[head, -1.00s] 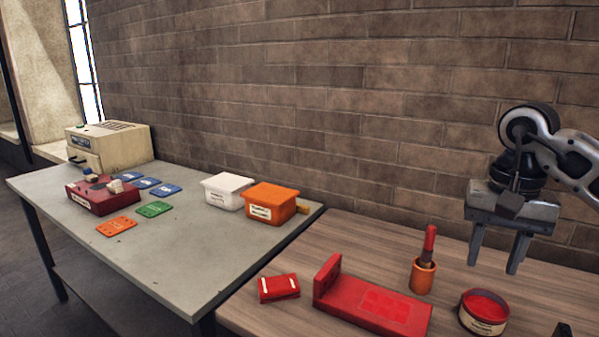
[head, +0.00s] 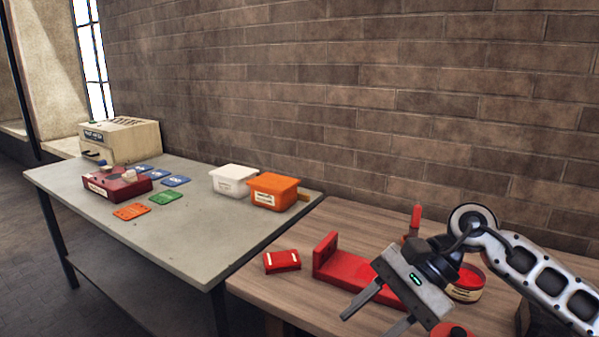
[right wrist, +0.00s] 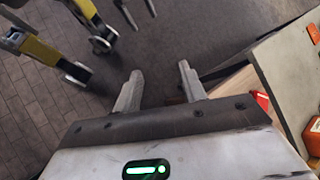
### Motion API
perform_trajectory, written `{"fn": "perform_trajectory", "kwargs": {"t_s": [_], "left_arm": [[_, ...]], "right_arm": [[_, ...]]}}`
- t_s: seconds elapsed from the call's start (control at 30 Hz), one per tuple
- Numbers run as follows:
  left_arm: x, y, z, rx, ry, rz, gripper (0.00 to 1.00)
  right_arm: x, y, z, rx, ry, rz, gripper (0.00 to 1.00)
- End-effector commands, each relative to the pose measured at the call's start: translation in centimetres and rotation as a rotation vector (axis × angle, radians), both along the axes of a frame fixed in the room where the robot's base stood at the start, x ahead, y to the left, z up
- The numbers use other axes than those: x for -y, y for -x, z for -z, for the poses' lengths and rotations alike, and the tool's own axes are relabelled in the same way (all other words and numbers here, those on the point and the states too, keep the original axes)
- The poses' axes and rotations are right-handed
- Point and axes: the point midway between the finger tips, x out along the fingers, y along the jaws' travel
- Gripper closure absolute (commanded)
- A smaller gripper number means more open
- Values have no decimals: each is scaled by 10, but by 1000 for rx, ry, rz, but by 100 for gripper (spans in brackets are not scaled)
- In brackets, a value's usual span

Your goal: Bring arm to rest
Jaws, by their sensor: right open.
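My right gripper (head: 366,322) is open and empty, its fingers pointing down and to the left, in front of the wooden bench (head: 262,290) in the head view. It hides part of the red L-shaped block (head: 327,262) on that bench. In the right wrist view the two fingers (right wrist: 160,88) are spread apart over the dark floor, with nothing between them. My left gripper does not show in the head view.
On the wooden bench are a small red box (head: 282,261), a red-handled tool (head: 416,215) and a red-topped tin (head: 466,290), partly hidden by my arm. A grey table (head: 215,225) at left holds white (head: 234,180) and orange (head: 274,191) tubs. Floor shows at lower left.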

Motion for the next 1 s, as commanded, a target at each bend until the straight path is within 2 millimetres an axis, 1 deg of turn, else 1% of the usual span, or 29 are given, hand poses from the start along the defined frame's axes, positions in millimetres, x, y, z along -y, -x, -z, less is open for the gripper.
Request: {"fn": "perform_trajectory", "kwargs": {"t_s": [0.03, 0.07, 0.1, 0.17, 0.2, 0.23, 0.27, 0.3, 0.37, 0.4, 0.47, 0.5, 0.53, 0.57, 0.6, 0.67, 0.7, 0.8, 0.9, 1.0], "left_arm": [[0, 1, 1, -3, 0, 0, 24], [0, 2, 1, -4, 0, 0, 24], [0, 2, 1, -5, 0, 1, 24], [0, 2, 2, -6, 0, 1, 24], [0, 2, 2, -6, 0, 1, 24], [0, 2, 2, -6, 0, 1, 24], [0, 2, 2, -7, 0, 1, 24], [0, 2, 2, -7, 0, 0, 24], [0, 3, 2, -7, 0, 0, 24], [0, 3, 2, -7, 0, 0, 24], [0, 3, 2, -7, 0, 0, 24], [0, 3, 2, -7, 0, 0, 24], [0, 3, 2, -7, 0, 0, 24], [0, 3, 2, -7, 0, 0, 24], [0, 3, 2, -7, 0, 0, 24], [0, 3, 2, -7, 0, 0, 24], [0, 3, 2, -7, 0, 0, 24], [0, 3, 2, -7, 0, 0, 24], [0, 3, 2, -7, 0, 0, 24], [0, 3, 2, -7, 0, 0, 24]], "right_arm": [[-31, 17, 4, -137, -146, 62, 59], [-47, 24, 1, -230, -238, 112, 59], [-66, 33, -5, -372, -361, 186, 59], [-86, 39, -17, -609, -538, 304, 59], [-93, 40, -24, -779, -649, 384, 59], [-96, 39, -29, -916, -729, 444, 59], [-96, 36, -32, -1056, -806, 506, 59], [-92, 30, -34, -1250, -902, 586, 59], [-81, 19, -28, -1551, -1040, 706, 59], [-70, 12, -17, -1760, -1126, 785, 59], [-50, 5, 7, -2081, -1250, 896, 59], [-36, 3, 29, -2298, -1331, 966, 59], [-25, 4, 48, -2463, -1391, 1016, 59], [-14, 8, 69, 2557, 1412, -1035, 59], [-2, 16, 95, 2398, 1295, -945, 59], [13, 33, 132, 2182, 1149, -827, 59], [21, 46, 154, 2052, 1072, -759, 59], [34, 81, 196, 1787, 924, -621, 59], [40, 110, 223, 1604, 834, -532, 59], [43, 126, 235, 1510, 790, -486, 59]]}}
